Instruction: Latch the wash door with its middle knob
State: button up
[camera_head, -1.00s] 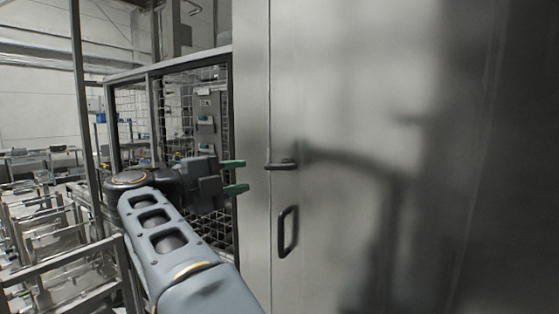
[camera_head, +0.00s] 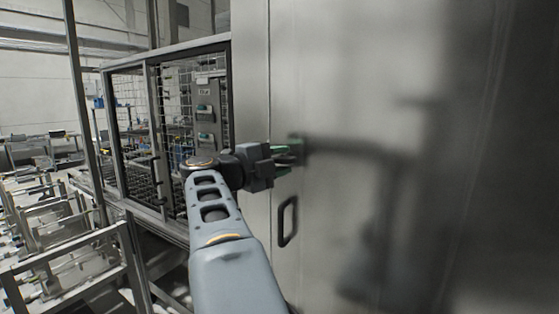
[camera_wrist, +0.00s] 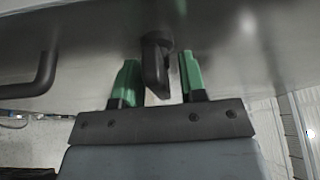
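The wash door (camera_head: 350,90) is a tall, smooth grey metal panel filling the right of the head view. The dark middle knob (camera_wrist: 157,66) shows in the wrist view, sticking out from the door between my two green fingertips. My gripper (camera_head: 289,150) is open at the door face, one finger on each side of the knob. Gaps show between the knob and both fingers. In the head view my gripper hides the knob. A dark D-shaped pull handle (camera_head: 287,221) is below my gripper; it also shows at the left of the wrist view (camera_wrist: 32,78).
A mesh guard enclosure (camera_head: 165,130) with a grey control box (camera_head: 207,115) stands left of the door. Metal frame racks (camera_head: 60,235) fill the lower left. The door face right of my gripper is clear.

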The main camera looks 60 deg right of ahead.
grip_shut()
jog(key=shift+m+y+b, duration=0.3)
jog(key=shift+m+b, duration=0.1)
jog(key=shift+m, duration=0.4)
grip_release()
jog(key=b+v, duration=0.3)
jog(key=v, duration=1)
jog(key=shift+a, duration=0.4)
jog(key=shift+w+r, duration=0.1)
